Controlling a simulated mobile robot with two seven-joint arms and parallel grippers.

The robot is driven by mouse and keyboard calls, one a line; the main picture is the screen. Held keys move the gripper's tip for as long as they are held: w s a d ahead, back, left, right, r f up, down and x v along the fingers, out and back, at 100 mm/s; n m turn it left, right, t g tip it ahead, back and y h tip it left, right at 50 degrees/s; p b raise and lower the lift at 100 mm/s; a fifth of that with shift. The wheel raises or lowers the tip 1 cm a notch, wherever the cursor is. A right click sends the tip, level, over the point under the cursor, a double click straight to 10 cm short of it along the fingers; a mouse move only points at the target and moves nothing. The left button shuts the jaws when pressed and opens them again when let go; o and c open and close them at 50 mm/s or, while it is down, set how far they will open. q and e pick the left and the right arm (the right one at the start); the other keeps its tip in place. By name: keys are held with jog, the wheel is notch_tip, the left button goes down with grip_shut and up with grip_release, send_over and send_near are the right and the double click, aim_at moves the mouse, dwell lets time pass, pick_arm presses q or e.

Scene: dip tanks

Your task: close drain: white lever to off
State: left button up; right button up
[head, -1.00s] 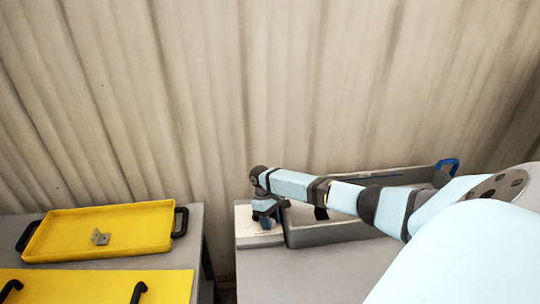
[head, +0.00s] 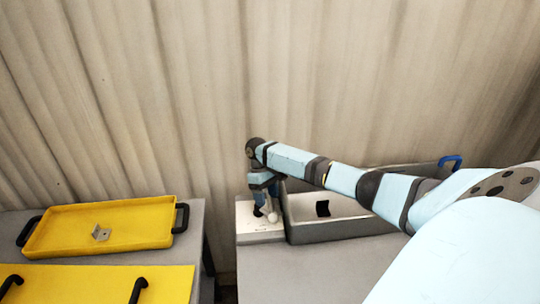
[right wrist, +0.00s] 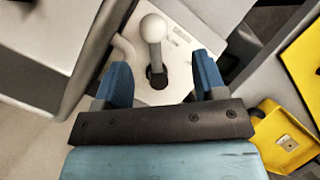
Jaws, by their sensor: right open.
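The white lever (right wrist: 154,50) has a round white knob and rises from a dark slot in a white base plate (right wrist: 182,22). In the head view the base plate (head: 246,219) stands at the left end of the grey tank (head: 340,230), and the lever's knob (head: 272,217) shows beside my gripper. My right gripper (right wrist: 158,75) is open, with its blue fingers on either side of the lever's lower part in the picture. I cannot tell whether they touch it. In the head view the right gripper (head: 266,208) points down over the base plate. My left gripper is not in view.
A yellow tray (head: 60,235) with black handles holds a small metal bracket (head: 101,233) on the left table. A second yellow piece (head: 80,285) lies in front. A blue handle (head: 450,162) shows at the tank's far right. The grey tabletop (head: 300,275) before the tank is clear.

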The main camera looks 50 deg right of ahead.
jog(key=shift+b+v, duration=0.3)
jog(key=shift+v, duration=2.65)
